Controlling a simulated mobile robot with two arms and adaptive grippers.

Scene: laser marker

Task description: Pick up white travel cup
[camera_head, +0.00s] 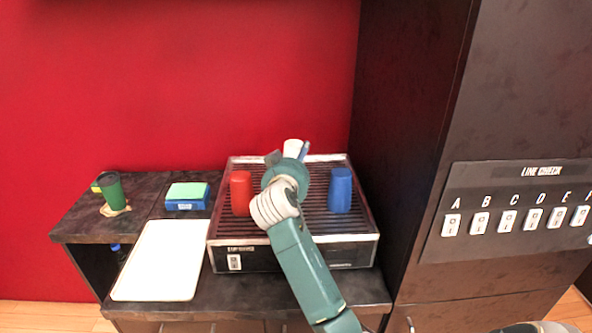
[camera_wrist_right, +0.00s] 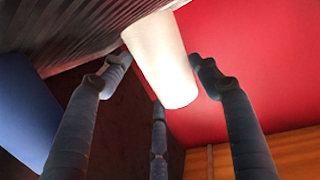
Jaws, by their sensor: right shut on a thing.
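The white travel cup (camera_head: 293,148) shows at the back of the slatted machine top, partly hidden behind my right gripper (camera_head: 288,157). In the right wrist view the white cup (camera_wrist_right: 163,62) lies between the fingers of my right gripper (camera_wrist_right: 160,78), which is shut on it. One finger is on each side of the cup and a third is below it in the picture. I cannot tell whether the cup still touches the slats. My left gripper is not in view.
A red cup (camera_head: 240,193) and a blue cup (camera_head: 340,190) stand on the slatted top (camera_head: 315,225), left and right of my right arm. A white tray (camera_head: 160,262), green cup (camera_head: 112,190) and blue-green box (camera_head: 187,196) are further left. A dark cabinet (camera_head: 410,130) rises at right.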

